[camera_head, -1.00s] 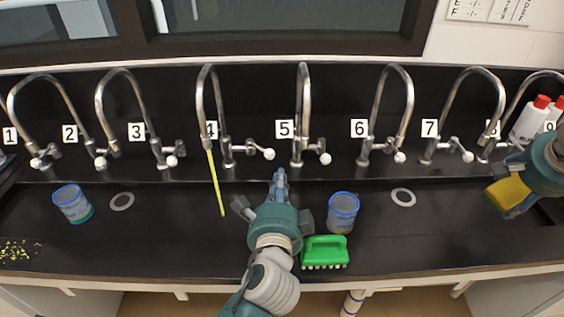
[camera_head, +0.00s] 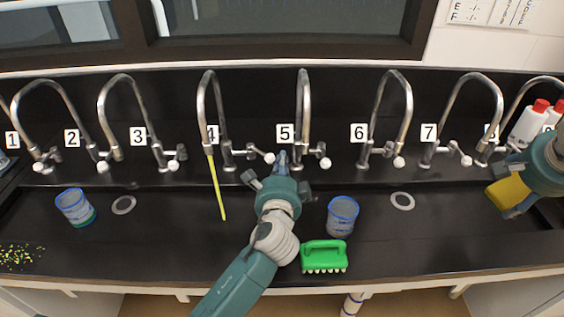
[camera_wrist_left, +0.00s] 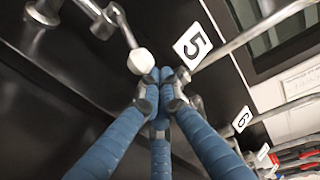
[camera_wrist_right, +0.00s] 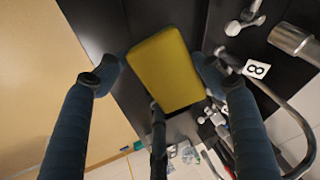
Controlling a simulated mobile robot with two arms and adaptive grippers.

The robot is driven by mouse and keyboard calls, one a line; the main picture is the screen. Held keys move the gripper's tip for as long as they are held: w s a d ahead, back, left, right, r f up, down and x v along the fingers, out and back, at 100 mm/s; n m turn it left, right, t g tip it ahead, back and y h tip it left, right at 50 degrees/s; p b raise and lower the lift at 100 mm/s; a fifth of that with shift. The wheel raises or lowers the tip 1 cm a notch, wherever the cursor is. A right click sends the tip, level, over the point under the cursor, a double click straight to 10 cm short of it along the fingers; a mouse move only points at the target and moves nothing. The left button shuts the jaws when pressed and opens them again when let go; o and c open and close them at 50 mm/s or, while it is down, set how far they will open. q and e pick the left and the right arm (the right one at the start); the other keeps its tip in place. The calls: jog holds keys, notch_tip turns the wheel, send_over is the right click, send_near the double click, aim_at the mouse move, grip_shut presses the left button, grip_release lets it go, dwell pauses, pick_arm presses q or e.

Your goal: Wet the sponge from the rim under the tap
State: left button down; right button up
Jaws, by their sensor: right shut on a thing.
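The yellow sponge (camera_head: 507,193) is held by my right gripper (camera_wrist_right: 160,80) at the far right, over the black sink ledge below tap 8 (camera_wrist_right: 257,69). In the right wrist view, the fingers sit on both sides of the sponge (camera_wrist_right: 166,70). My left gripper (camera_head: 282,160) is empty, its fingertips drawn together, in front of the counter's back between taps 4 and 5. In the left wrist view, the fingertips (camera_wrist_left: 163,88) are just below a white tap knob (camera_wrist_left: 140,62) beside the number 5 plate; I cannot tell whether they touch it. No water shows at tap 5 (camera_head: 303,105).
A green brush (camera_head: 324,257) and blue-rimmed beakers (camera_head: 342,215) (camera_head: 75,207) stand on the counter. Yellow bits (camera_head: 18,257) lie at far left. White bottles with red caps (camera_head: 530,122) stand at back right.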

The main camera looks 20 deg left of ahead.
jog(key=shift+w+d+r+p, duration=0.1)
jog(key=shift+r+p, duration=1.45)
jog(key=shift+p, duration=0.05)
pick_arm(q)
jog(key=s+a+m+h+p, duration=0.1)
jog(key=h, duration=0.1)
jog(key=s+a+m+h+p, duration=0.1)
jog(key=m+h, duration=0.1)
jog(key=s+a+m+h+p, duration=0.1)
jog(key=s+h, duration=0.1)
jog(key=shift+r+m+h, duration=0.15)
jog(key=shift+m+h, duration=0.15)
jog(key=shift+m, duration=0.1)
pick_arm(e)
notch_tip(320, 180, up, 3)
jog(key=shift+f, duration=0.1)
pick_arm(q)
jog(key=shift+s+a, duration=0.15)
jog(key=shift+s, duration=0.1)
pick_arm(e)
jog(key=shift+r, duration=0.3)
pick_arm(q)
jog(key=a, duration=0.1)
jog(key=s+a, duration=0.1)
jog(key=shift+s+a, duration=0.25)
jog(key=shift+a, duration=0.05)
pick_arm(e)
jog(key=shift+d, duration=0.1)
